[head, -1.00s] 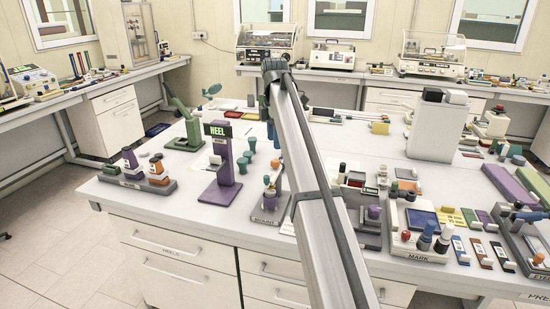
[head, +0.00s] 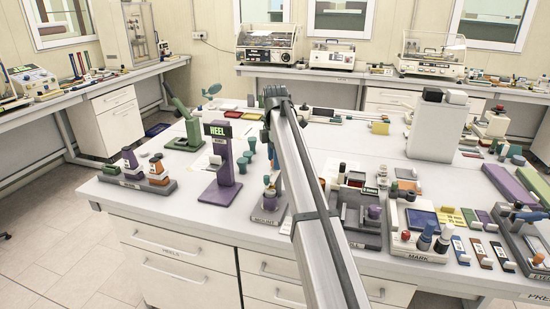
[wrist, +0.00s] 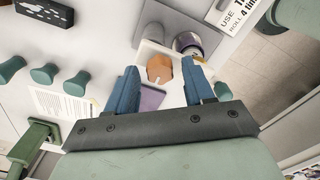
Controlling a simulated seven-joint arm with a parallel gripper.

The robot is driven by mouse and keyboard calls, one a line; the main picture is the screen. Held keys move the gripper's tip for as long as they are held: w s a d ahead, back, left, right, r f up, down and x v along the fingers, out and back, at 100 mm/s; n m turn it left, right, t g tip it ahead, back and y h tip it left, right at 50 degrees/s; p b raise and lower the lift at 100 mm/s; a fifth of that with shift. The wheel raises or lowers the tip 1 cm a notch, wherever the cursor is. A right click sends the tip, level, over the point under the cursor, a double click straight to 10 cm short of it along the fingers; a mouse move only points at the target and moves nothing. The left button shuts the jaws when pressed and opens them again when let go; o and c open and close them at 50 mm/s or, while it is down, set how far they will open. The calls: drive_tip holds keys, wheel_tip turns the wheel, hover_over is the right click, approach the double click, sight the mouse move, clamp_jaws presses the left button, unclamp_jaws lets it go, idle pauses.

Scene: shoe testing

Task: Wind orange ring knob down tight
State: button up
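In the wrist view my gripper (wrist: 160,70) has its two blue fingers apart, with no contact visible. An orange knob (wrist: 159,68) shows between and just beyond the fingertips, over a pale fixture. Whether it lies between the tips in depth is hard to tell. A purple block (wrist: 151,98) shows below the knob, between the fingers. A metal-topped purple cylinder (wrist: 188,42) stands beside it. In the head view the small MOUNT stand (head: 268,211) sits at the bench's front edge, beside my arm. My gripper is largely hidden there.
The purple HEEL stand (head: 221,165) is left of the MOUNT stand. Several teal knobs stand near it and also in the wrist view (wrist: 42,74). The MARK tray (head: 420,245) lies right of my arm. A printed card (wrist: 232,15) is near the fixture.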

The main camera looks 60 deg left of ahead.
drive_tip(key=c, duration=0.9)
